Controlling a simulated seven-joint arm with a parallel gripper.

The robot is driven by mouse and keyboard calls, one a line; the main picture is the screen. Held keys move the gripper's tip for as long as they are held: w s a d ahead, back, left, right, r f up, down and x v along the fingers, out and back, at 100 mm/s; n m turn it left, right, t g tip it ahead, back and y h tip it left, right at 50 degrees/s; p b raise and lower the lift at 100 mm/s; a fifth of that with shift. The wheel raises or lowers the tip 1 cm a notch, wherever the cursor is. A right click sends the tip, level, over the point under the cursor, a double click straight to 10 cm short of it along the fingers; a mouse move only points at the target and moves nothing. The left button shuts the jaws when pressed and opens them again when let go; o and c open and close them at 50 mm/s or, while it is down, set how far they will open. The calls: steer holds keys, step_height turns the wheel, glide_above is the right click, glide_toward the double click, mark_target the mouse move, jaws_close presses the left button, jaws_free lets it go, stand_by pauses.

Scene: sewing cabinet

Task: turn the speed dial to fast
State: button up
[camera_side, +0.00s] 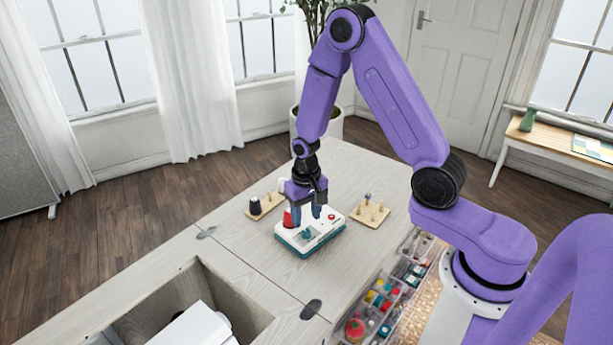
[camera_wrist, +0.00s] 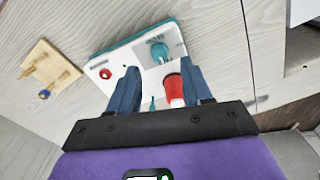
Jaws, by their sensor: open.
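A white control box with a teal base (camera_side: 283,243) stands on the pale wooden table; its white top (camera_wrist: 111,62) also shows in the wrist view. A teal dial (camera_wrist: 159,51) with small markings sits near one end of the box. I cannot read its setting. The dial also shows in the side view (camera_side: 307,234). My gripper (camera_side: 307,217) is open, pointing down over the box. In the wrist view the gripper (camera_wrist: 160,72) has the dial just beyond its fingertips. A red piece with a white end (camera_wrist: 174,88) shows between the fingers, nearer the right one; contact is unclear.
A red button (camera_wrist: 105,73) is on the box's other end. A wooden peg board (camera_side: 370,213) stands to the right, another with a dark spool (camera_side: 254,205) to the left. Clear trays of sewing supplies (camera_side: 378,303) lie in front right. An open cabinet well (camera_side: 190,290) is front left.

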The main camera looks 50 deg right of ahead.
mark_target(306, 231)
step_height(306, 231, up, 13)
stand_by(0.5)
steer(key=shift+f, duration=0.1)
